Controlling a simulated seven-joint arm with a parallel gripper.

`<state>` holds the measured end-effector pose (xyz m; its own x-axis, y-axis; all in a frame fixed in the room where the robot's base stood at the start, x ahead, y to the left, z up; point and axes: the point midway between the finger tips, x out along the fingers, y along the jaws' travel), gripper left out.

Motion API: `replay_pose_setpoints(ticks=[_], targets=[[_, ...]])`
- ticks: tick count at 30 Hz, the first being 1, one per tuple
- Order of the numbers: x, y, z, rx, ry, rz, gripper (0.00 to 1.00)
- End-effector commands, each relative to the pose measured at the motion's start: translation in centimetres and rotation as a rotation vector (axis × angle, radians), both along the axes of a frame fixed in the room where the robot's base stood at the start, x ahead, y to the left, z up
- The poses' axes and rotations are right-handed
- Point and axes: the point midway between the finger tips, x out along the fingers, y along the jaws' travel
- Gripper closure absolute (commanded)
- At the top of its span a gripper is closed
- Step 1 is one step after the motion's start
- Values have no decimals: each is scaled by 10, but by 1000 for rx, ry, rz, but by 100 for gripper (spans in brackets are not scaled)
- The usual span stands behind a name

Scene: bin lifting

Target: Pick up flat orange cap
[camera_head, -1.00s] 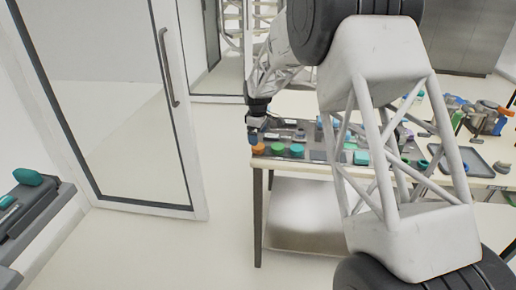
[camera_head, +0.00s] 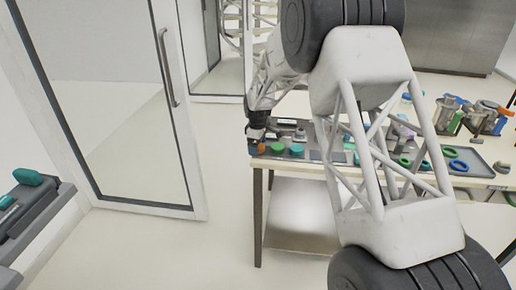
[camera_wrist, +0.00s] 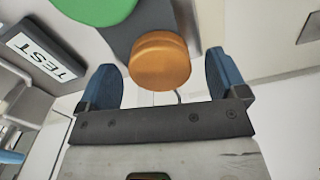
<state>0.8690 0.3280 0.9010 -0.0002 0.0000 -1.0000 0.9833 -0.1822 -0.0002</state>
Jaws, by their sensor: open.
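The flat orange cap (camera_wrist: 160,61) is a round, shallow disc at the edge of a dark grey surface. In the wrist view it lies between and just beyond the two blue fingers of my gripper (camera_wrist: 170,80), which is open and empty. In the head view my gripper (camera_head: 256,136) is low over the table's left front corner, and the orange cap (camera_head: 257,149) shows partly behind it. I cannot tell from the frames whether a finger touches the cap.
A green cap (camera_wrist: 95,8) lies close beside the orange cap. In the head view, green (camera_head: 278,149) and teal (camera_head: 297,149) caps sit to its right. Several rings and containers stand farther right. A glass door (camera_head: 130,110) is at left.

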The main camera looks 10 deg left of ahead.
Motion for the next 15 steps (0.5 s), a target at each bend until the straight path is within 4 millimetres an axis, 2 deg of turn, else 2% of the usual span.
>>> replay_pose_setpoints(ticks=[6, 15], targets=[[0, 0, 0, 0, 0, 0, 10], [0, 0, 0, 0, 0, 0, 56]])
